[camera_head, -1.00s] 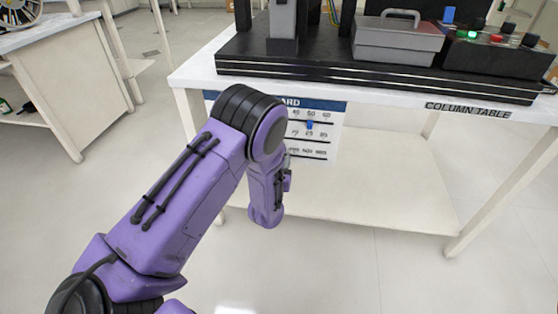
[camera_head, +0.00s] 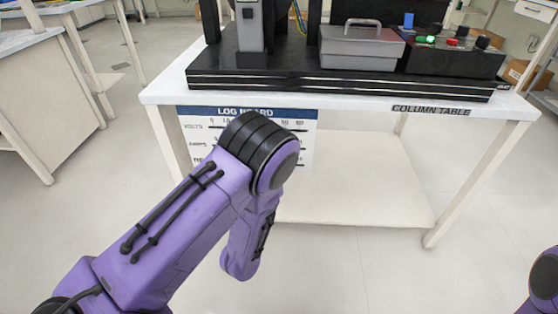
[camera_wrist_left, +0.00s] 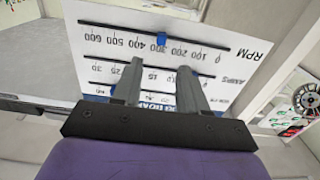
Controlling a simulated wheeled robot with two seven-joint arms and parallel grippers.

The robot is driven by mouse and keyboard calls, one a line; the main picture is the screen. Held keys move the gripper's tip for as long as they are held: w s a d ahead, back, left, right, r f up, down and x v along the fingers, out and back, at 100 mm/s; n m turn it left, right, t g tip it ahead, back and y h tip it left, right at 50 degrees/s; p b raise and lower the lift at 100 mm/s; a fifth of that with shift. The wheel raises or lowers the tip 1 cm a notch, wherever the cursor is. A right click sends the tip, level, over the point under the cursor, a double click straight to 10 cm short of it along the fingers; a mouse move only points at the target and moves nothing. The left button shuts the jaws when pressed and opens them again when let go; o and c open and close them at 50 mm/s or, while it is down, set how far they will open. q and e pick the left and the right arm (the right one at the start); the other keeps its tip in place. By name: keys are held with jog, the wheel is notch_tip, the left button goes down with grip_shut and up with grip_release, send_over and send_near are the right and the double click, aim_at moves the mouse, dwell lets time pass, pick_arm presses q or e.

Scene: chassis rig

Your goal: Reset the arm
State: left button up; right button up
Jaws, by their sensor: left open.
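My left arm (camera_head: 190,225) comes in from the lower left of the head view, its purple links bent at a black-ringed elbow in front of the table. Its gripper is hidden in that view. In the left wrist view my left gripper (camera_wrist_left: 158,84) shows two grey fingers apart with nothing between them. They point toward a white log board (camera_wrist_left: 90,50) with rows of numbers and a blue slider (camera_wrist_left: 161,39). A purple part of my right arm (camera_head: 543,280) shows at the right edge of the head view; the right gripper is not in view.
The log board (camera_head: 305,150) hangs from the front of the column table (camera_head: 360,97). On the table stand a black base (camera_head: 300,82), a grey toolbox (camera_head: 360,48) and a button panel (camera_head: 455,60). Another table (camera_head: 40,95) stands at left. Floor at lower right is clear.

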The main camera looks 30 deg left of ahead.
pick_arm(q)
jog(key=s+f+n+g+h, duration=0.1)
jog(key=s+f+g+h, duration=0.1)
jog(key=s+f+g, duration=0.85)
jog(key=s+f+n+g+h, duration=0.1)
jog(key=s+f+g+h, duration=0.15)
jog(key=s+f, duration=0.95)
jog(key=s+r+p, duration=0.2)
jog(key=r+p, duration=1)
jog(key=r, duration=0.2)
jog(key=s+r+p, duration=0.2)
jog(key=r+p, duration=1)
jog(key=r, duration=0.2)
jog(key=shift+s+d+y, duration=0.2)
jog(key=shift+s+y, duration=0.15)
jog(key=shift+y, duration=0.1)
